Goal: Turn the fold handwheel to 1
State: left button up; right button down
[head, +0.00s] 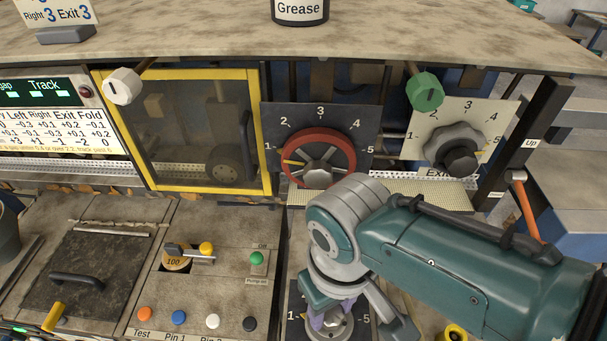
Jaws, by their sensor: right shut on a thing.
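A small grey handwheel (340,328) sits on a dark dial plate (297,297) at the bottom centre of the head view. Its 1 is on the left and its 5 on the right; my arm covers the upper part of the dial. I cannot read a name on it, and its pointer is not clear. My right gripper (322,319) reaches down over this wheel and is shut on it; the fingertips are partly hidden by the wrist. My left gripper is out of view.
Above stand a red handwheel (318,158), its yellow mark near 1, and a dark grey handwheel (455,148) over an "Exit" label, its mark near 5. A yellow-framed window (185,130) and a button panel (200,290) lie to the left. An orange-handled lever (527,208) stands right.

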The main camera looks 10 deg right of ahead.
aim_at(331, 313)
jog(key=shift+n, duration=0.4)
jog(key=shift+c, duration=2)
grip_release()
jog(key=shift+r, duration=0.1)
jog(key=shift+r+p, duration=0.3)
jog(key=shift+p, duration=0.05)
notch_tip(331, 313, up, 8)
jog(key=shift+f+p, duration=0.1)
jog(key=shift+p, duration=0.9)
jog(key=shift+r, duration=0.65)
